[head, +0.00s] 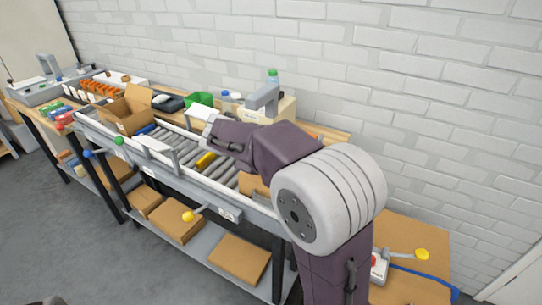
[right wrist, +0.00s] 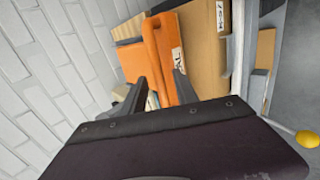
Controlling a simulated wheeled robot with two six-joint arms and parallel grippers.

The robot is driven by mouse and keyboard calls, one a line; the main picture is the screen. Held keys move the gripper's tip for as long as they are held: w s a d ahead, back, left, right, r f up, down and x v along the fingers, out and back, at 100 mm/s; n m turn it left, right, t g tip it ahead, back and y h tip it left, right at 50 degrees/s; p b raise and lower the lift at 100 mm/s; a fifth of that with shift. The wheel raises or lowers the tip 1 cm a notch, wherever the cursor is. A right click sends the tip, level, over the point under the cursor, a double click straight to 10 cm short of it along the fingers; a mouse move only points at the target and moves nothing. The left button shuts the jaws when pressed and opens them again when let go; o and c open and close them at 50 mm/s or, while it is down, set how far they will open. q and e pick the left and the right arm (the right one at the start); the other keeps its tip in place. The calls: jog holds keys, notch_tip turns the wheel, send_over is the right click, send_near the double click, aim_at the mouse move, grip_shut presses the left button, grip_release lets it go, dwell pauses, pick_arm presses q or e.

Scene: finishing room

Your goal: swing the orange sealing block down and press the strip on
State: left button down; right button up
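The orange sealing block (right wrist: 163,62) stands in the right wrist view, just beyond my right gripper's fingertips, with a partly hidden white label on its right side. My right gripper (right wrist: 160,80) has its two dark fingers apart, with a gap between them. I cannot tell whether either finger touches the block. In the head view my right arm crosses the conveyor, and its fingers and the block cannot be made out. I cannot make out the strip. My left gripper is not in view.
A cardboard box (right wrist: 205,45) stands right of the block. The roller conveyor (head: 190,147) runs left with an open carton (head: 125,110) at its far end. Knobbed levers, one with a yellow knob (head: 188,216), stick out from its front. A brick wall (head: 440,100) stands behind.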

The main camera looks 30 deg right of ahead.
jog(key=p+v, duration=0.1)
jog(key=v, duration=0.8)
jog(key=shift+p, duration=0.35)
